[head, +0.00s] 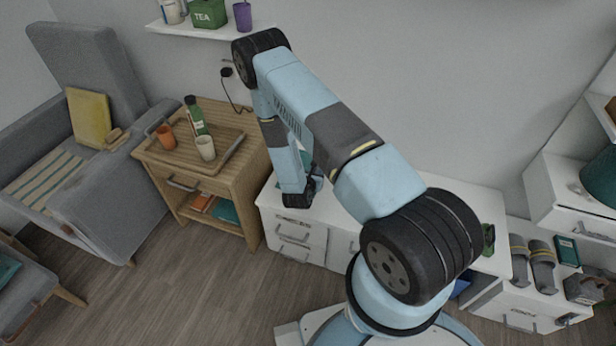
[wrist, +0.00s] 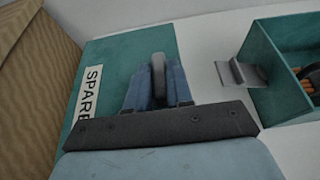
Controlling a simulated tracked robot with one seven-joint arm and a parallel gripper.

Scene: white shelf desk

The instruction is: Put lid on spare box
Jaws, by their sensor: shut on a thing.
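The teal lid (wrist: 106,58) with a white SPARE label (wrist: 86,95) fills the left and middle of the wrist view. A grey upright handle (wrist: 158,68) stands on it. My gripper (wrist: 158,82) is shut on this handle, one blue finger on each side. A teal open box (wrist: 262,92) with a metal tab (wrist: 240,73) on its side stands to the right, apart from the lid, with orange-brown sticks and a dark object inside. I cannot tell how high the lid is above the desk. In the head view my arm hides most of this area.
The white desk (head: 478,205) runs along the wall, with a bare pale strip between lid and box. A wooden side table (head: 250,178) with a tray, bottle and cups adjoins it at the left; its wooden side (wrist: 35,70) is close to the lid. A wall shelf (head: 215,27) is above.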

